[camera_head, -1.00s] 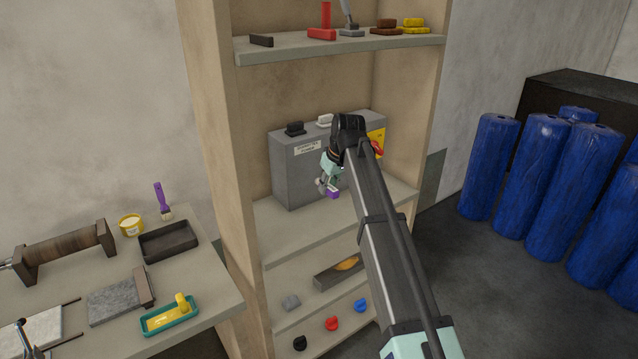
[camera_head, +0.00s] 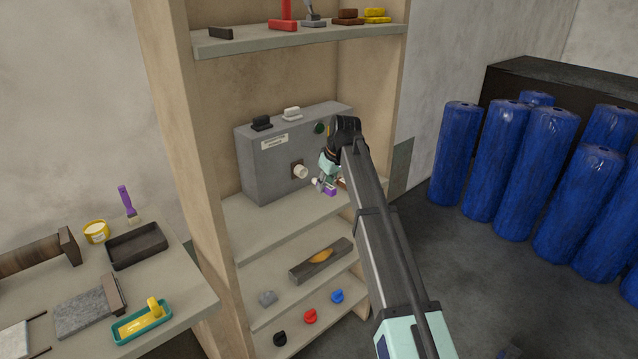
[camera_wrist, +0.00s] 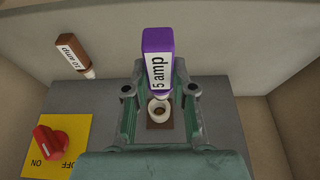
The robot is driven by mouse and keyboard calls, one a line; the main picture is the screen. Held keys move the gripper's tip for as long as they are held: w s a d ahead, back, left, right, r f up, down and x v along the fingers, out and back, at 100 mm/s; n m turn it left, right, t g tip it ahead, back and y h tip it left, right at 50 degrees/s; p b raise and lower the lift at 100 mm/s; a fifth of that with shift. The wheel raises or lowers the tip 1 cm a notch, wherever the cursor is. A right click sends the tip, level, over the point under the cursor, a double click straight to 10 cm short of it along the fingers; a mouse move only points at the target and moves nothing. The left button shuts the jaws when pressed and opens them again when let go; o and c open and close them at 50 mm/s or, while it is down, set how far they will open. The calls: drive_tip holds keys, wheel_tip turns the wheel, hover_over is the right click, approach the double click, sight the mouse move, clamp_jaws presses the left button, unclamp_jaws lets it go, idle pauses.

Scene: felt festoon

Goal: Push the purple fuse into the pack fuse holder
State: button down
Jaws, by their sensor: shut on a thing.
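The purple fuse (camera_head: 330,191), marked 5 amp, is in my gripper (camera_head: 326,182), just in front of the grey pack box (camera_head: 262,170). In the wrist view the purple fuse (camera_wrist: 158,66) lies between the two fingers of my gripper (camera_wrist: 161,90), which is shut on it. Its lower end overlaps the view of a round white fuse holder (camera_wrist: 159,110) on a brown square plate. I cannot tell whether they touch. In the head view a white holder (camera_head: 299,171) shows uncovered on the box front, left of my gripper.
A brown 10 amp fuse (camera_wrist: 72,52) and a red ON/OFF switch (camera_wrist: 48,143) are left in the wrist view.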

drive_tip(key=shift+w+d+f, duration=0.15)
drive_tip(key=shift+d, duration=0.15)
drive_tip(key=shift+a, duration=0.1)
drive_tip(key=shift+w+a, duration=1.65)
drive_tip(key=shift+w+a+p, duration=0.2)
drive_tip(key=shift+p, duration=0.25)
idle(1.2)
drive_tip(key=shift+w+a, duration=0.25)
drive_tip(key=shift+w+a, duration=1)
drive_tip(key=shift+w, duration=0.05)
drive_tip(key=c, duration=0.9)
unclamp_jaws()
